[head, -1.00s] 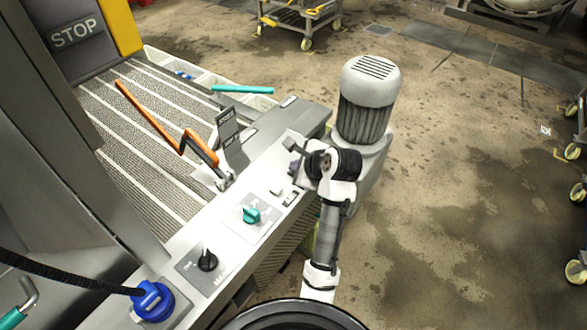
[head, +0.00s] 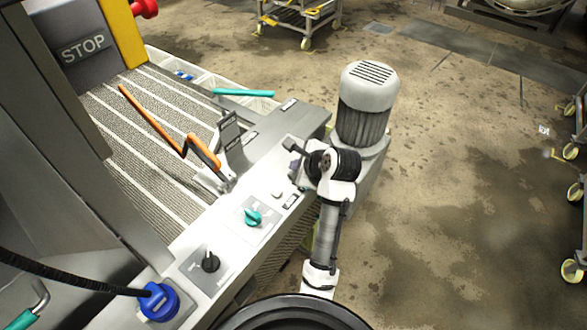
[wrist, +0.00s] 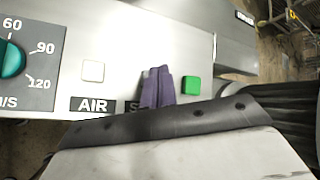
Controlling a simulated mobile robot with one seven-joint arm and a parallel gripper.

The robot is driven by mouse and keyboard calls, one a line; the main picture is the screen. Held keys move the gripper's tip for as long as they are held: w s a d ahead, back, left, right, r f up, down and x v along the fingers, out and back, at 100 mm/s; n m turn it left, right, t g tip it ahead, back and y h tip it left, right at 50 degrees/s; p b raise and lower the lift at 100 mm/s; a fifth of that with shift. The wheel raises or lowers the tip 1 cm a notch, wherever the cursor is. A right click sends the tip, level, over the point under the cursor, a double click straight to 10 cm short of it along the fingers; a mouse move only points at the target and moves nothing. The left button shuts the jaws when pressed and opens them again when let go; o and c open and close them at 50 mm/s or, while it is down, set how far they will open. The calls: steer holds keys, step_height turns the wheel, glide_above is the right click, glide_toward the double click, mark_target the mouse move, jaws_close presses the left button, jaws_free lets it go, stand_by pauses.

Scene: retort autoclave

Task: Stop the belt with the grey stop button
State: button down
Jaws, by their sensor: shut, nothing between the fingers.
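My gripper (wrist: 157,88) shows in the wrist view as two purple fingers pressed together, empty, over the control panel. Its tips are close to the panel between a pale square button (wrist: 92,71) and a green button (wrist: 192,85). I cannot tell whether the tips touch anything. The pale button sits above a label reading AIR. The fingers cover most of a label starting with S, and no grey stop button shows clearly; it may be behind them. In the head view the pale button (head: 277,194) is left of my gripper (head: 293,170). The ribbed belt (head: 150,150) lies beyond the panel.
A teal dial (head: 252,217), a black switch (head: 209,261) and a blue knob (head: 157,301) line the panel's near part. An orange-handled lever (head: 150,115) rises beside the belt. A grey motor (head: 366,105) stands close right of my arm.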

stand_by(0.3)
step_height(320, 180, up, 3)
steer(key=p, duration=0.2)
steer(key=shift+p, duration=0.35)
steer(key=shift+r+b, duration=0.3)
steer(key=shift+r, duration=0.75)
